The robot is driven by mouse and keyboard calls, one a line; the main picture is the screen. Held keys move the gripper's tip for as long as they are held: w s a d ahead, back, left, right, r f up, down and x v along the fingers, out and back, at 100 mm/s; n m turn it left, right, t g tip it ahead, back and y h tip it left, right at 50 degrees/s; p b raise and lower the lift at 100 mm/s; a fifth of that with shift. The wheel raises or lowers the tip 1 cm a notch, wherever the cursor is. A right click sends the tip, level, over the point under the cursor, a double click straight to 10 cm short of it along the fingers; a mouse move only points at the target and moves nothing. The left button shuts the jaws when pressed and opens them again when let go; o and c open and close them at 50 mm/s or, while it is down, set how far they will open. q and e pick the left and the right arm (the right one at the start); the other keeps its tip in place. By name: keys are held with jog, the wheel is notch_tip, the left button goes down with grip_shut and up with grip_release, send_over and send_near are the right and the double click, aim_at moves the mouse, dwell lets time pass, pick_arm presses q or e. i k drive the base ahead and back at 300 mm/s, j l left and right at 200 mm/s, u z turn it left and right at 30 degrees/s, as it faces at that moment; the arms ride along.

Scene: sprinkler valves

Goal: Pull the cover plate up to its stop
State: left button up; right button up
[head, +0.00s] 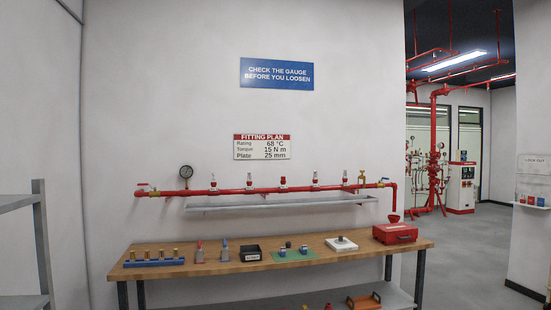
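A red pipe (265,190) runs level along the wall, with several small upright fittings on it, one red and white (249,181) and one brass-coloured (361,179). I cannot tell which part is the cover plate at this size. A flat white plate with a dark knob (341,244) lies on the wooden workbench (200,270). The fitting plan sign (262,147) on the wall lists "Plate 25 mm". Neither of my grippers is in view.
A grey tray (270,205) hangs under the pipe. The bench holds a blue rack (153,262), a black bin (250,253), a green mat (294,255) and a red case (395,234). A pressure gauge (186,172) stands at the pipe's left. A grey shelf (40,235) stands at left.

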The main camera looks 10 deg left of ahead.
aim_at(340, 240)
jog(key=i, duration=1.45)
jog(key=i+u, duration=0.15)
jog(key=i, duration=1.35)
jog(key=i+l, duration=0.1)
jog(key=i, duration=1.35)
jog(key=j+u, duration=0.05)
